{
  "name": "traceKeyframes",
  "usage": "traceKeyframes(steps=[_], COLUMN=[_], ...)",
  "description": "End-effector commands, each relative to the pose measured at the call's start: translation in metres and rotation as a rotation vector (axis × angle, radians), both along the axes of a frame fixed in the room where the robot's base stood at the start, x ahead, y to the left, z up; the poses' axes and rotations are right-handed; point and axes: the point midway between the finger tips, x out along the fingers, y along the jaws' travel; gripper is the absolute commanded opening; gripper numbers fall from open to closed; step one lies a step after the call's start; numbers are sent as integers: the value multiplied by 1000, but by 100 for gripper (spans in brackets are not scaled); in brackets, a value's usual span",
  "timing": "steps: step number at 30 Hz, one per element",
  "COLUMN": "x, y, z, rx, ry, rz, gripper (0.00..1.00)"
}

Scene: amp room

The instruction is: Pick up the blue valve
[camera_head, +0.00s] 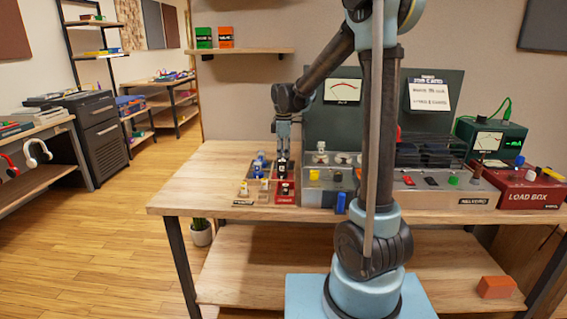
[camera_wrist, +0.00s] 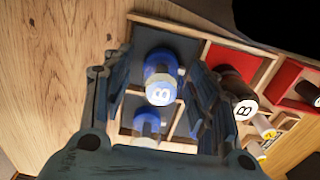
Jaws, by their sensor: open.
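In the wrist view, a blue valve (camera_wrist: 160,70) with a white top marked "B" stands in a dark compartment of a wooden-edged tray (camera_wrist: 165,22). My gripper (camera_wrist: 158,78) is open, with one finger on each side of this valve; I cannot tell whether they touch it. A second blue valve (camera_wrist: 147,122) stands just below it in the picture, partly hidden by my gripper. In the head view, my gripper (camera_head: 283,152) points down over the tray, and blue valve tops (camera_head: 261,160) show at its left.
A black "B" valve (camera_wrist: 238,92) stands close beside my right finger, with red compartments beyond. In the head view, grey equipment (camera_head: 335,182), a red load box (camera_head: 530,190) and a small blue object (camera_head: 341,203) are to the right. Bare tabletop (camera_head: 195,185) lies left.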

Motion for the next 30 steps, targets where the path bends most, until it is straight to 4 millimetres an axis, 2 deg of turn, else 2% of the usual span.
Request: traceKeyframes(steps=[8,14,25,30], x=[0,0,0,0], y=[0,0,0,-1], z=[-2,-2,0,18], rx=[0,0,0,0], ry=[0,0,0,0], rz=[0,0,0,0], gripper=[54,8,8,8])
